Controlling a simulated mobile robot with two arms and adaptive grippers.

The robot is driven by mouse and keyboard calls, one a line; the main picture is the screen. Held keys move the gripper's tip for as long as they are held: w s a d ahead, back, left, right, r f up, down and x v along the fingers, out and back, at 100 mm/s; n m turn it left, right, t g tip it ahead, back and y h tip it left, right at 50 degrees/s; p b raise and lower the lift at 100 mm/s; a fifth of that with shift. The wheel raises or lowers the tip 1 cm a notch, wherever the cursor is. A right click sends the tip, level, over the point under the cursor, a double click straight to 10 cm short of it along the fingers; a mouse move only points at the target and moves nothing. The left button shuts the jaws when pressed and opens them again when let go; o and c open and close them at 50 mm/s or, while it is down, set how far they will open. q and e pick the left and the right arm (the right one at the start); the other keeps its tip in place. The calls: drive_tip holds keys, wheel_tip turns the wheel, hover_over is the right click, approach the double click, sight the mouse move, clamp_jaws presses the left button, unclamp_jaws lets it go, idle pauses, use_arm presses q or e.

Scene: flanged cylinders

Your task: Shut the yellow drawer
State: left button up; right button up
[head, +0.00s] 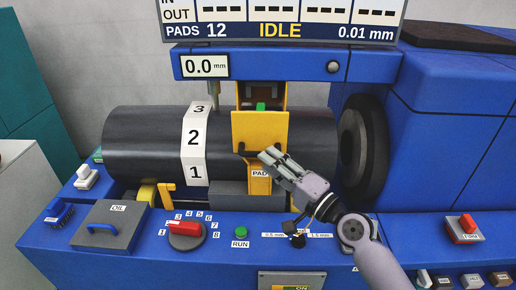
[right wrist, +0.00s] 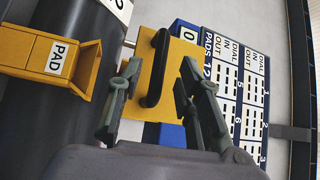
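The yellow drawer (head: 260,128) is at the middle of the blue machine in the head view, above the black cylinder. It stands out from its housing, with yellow sides showing behind its front and a green piece (head: 261,106) inside. In the right wrist view the yellow front (right wrist: 181,62) carries a black bar handle (right wrist: 157,68). My right gripper (head: 269,153) is in front of the drawer's lower part. Its fingers (right wrist: 160,70) are apart, with the handle showing between them; contact cannot be told. My left gripper is not in view.
A yellow PAD chute (head: 260,183) hangs below the drawer front, beside my right fingers. The black cylinder (head: 145,140) with a numbered white band lies behind. A red knob (head: 185,228), green RUN button (head: 241,231) and small lever (head: 298,239) are on the front panel.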

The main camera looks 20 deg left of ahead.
sight(260, 124)
drive_tip(key=x, duration=0.5)
drive_tip(key=shift+c, duration=0.5)
drive_tip(key=shift+f, duration=0.1)
clamp_jaws()
idle(0.3)
